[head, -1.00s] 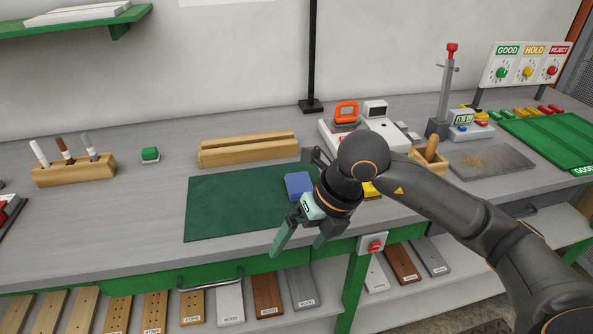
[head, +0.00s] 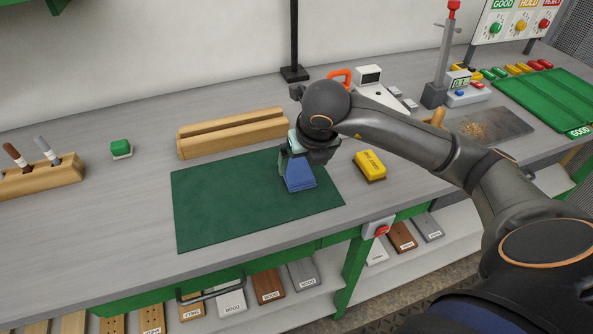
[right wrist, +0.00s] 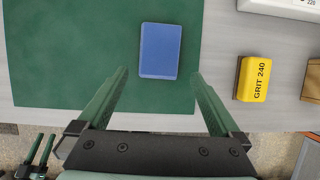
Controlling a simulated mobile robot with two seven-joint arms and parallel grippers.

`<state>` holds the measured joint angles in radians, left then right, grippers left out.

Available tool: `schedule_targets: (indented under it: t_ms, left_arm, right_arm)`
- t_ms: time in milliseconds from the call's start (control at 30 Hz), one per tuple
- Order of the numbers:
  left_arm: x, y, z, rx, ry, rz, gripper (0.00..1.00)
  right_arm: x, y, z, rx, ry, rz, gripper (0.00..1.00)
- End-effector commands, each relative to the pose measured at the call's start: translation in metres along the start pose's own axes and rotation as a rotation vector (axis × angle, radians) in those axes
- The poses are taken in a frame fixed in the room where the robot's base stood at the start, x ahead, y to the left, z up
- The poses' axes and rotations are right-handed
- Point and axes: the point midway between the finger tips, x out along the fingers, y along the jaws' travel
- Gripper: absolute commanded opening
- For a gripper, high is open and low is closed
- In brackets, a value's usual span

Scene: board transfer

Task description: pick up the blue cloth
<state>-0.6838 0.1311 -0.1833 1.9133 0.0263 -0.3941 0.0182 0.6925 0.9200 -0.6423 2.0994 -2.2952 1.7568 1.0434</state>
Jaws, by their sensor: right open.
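The blue cloth (head: 299,174) is a small folded rectangle lying on the right part of the green mat (head: 230,205). In the right wrist view the cloth (right wrist: 160,50) lies ahead of the fingertips, in line with the gap between them. My right gripper (head: 297,172) points down over the cloth in the head view. Its two green fingers are spread wide and hold nothing, as the right wrist view shows (right wrist: 159,73). I cannot tell how high the fingertips are above the mat.
A yellow block marked GRIT 240 (head: 369,166) lies right of the mat. A long wooden block (head: 232,132) stands behind the mat. A green block (head: 121,149) and a marker holder (head: 40,177) are to the left. The mat's left part is clear.

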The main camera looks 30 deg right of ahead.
Motion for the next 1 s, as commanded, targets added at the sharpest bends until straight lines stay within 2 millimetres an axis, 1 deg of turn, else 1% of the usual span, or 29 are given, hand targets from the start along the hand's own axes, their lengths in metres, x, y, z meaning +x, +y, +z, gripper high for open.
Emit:
schedule_targets:
  t_ms: [167, 300, 433, 533, 733, 767, 1000]
  left_arm:
    - [-0.002, 0.001, -0.003, 0.0, 0.001, 0.001, 0.5]
    - [-0.006, 0.001, -0.008, 0.0, 0.002, 0.001, 0.5]
    - [-0.006, 0.001, -0.009, 0.001, 0.004, 0.001, 0.5]
    - [-0.006, 0.001, -0.01, 0.001, 0.005, 0.001, 0.5]
    - [-0.005, 0.001, -0.01, 0.001, 0.006, 0.001, 0.5]
    - [-0.005, 0.001, -0.01, 0.001, 0.006, 0.001, 0.5]
    - [-0.005, 0.001, -0.011, 0.001, 0.007, 0.001, 0.5]
  right_arm:
    - [0.013, 0.0, -0.003, -0.001, 0.004, 0.0, 1.0]
    - [0.034, 0.001, -0.009, -0.002, 0.007, -0.001, 1.0]
    - [0.051, 0.002, -0.008, 0.0, 0.003, 0.001, 1.0]
    - [0.057, 0.001, -0.008, -0.001, 0.002, 0.0, 1.0]
    - [0.057, 0.001, -0.008, -0.002, 0.001, 0.001, 1.0]
    - [0.057, 0.001, -0.008, -0.002, 0.001, 0.001, 0.98]
    - [0.057, 0.001, -0.008, -0.002, 0.0, 0.001, 0.71]
